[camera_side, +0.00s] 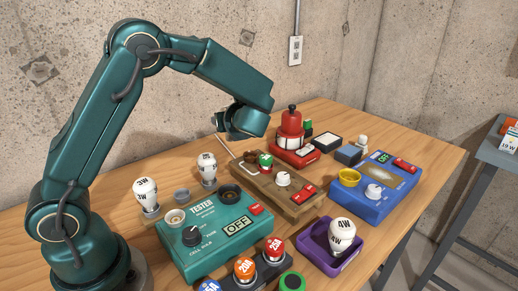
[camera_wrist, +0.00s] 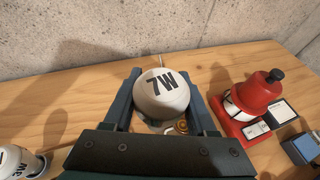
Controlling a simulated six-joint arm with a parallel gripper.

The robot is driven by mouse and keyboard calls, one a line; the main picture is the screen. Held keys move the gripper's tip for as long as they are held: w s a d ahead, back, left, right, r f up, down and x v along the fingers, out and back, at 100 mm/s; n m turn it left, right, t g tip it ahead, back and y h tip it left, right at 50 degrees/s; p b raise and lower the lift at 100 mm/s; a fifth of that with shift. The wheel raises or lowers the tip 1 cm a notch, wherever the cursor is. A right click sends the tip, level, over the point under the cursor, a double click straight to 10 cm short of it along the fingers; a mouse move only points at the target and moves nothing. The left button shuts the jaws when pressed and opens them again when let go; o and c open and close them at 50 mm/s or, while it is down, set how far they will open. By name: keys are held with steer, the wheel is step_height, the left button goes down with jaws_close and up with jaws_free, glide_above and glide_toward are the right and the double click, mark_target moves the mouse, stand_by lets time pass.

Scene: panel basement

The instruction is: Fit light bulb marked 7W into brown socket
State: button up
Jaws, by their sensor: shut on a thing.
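The white bulb marked 7W (camera_wrist: 160,98) sits between the two dark fingers of my gripper (camera_wrist: 163,76) in the wrist view, its printed top facing the camera. My gripper is shut on it. In the side view my gripper (camera_side: 244,122) hangs above the back left of the wooden box; I cannot make out the bulb there. A small brown ring, which looks like the brown socket (camera_side: 251,158), shows on the wooden box (camera_side: 284,202) below my gripper. In the wrist view the bulb hides most of what lies under it; an orange-brown round part (camera_wrist: 182,127) shows beside it.
A red lamp-like device (camera_side: 291,125) stands behind the wooden box. The green tester (camera_side: 212,252), blue box (camera_side: 376,208) and purple tray with a 4W bulb (camera_side: 341,236) stand around it. A 3W bulb (camera_side: 145,193) and another bulb (camera_side: 207,168) stand at left.

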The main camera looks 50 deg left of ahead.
steer(key=w+m+t, duration=0.1)
steer(key=w, duration=0.5)
steer(key=shift+h, duration=0.3)
steer(key=shift+w+a+f, duration=0.1)
steer(key=shift+a+f, duration=0.1)
steer(key=shift+f, duration=1.5)
steer(key=shift+w+a+f, duration=0.1)
steer(key=shift+a+f, duration=0.05)
steer(key=shift+f, duration=1.5)
steer(key=shift+f, duration=0.6)
steer(key=o, duration=1.1)
steer(key=shift+d, duration=0.1)
steer(key=shift+v, duration=5.45)
